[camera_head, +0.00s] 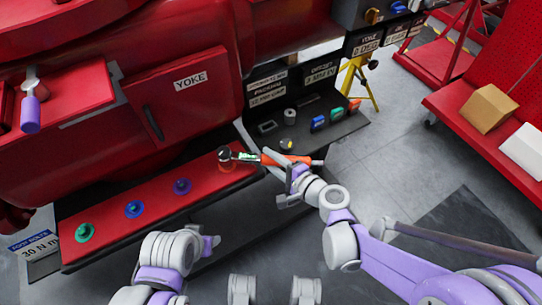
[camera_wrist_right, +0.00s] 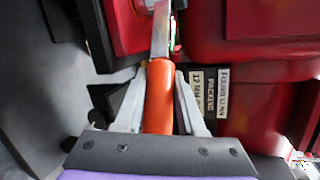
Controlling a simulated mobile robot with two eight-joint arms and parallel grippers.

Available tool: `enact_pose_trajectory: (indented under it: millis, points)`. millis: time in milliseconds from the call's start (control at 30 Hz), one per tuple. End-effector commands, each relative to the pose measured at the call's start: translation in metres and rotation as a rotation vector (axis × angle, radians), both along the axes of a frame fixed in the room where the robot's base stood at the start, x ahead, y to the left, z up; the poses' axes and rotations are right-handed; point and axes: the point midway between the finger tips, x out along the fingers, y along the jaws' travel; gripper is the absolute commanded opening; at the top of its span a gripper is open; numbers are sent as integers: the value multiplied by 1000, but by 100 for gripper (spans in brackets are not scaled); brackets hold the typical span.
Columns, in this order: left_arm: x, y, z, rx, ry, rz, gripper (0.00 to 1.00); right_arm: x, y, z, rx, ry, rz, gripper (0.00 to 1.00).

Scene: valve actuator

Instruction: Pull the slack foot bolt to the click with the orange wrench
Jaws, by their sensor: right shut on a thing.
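The orange wrench (camera_head: 282,158) lies roughly level near the right end of the red foot ledge (camera_head: 110,212). Its dark head is over the ledge's right end, and any bolt under it is hidden. My right gripper (camera_head: 283,176) is shut on the orange handle. In the right wrist view the handle (camera_wrist_right: 159,98) sits between both fingers, with the metal shaft running away from me. Three foot bolts show along the ledge: green (camera_head: 84,232), blue (camera_head: 134,209) and purple (camera_head: 182,186). My left gripper (camera_head: 212,243) hangs low in front of the ledge, apart from the wrench; its opening is unclear.
A sign reading 30 N m (camera_head: 38,243) stands at the ledge's left end. A dark tray (camera_head: 345,128) with coloured pieces is behind the wrench. A yellow stand (camera_head: 362,80) is behind it. A red shelf (camera_head: 460,120) with boxes is at right. Grey floor lies between.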

Motion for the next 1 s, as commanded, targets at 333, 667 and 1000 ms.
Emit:
enact_pose_trajectory:
  millis: [333, 667, 1000]
  points:
    - [0, 0, 1, 0, 0, 0, 50, -11, 2, 0, 2, 1, -82, 0]
    - [0, 0, 1, 0, 0, 0, 50, -12, 1, 0, 1, 1, -95, 0]
    - [0, 0, 1, 0, 0, 0, 50, -19, 4, 0, 0, 2, -143, 0]
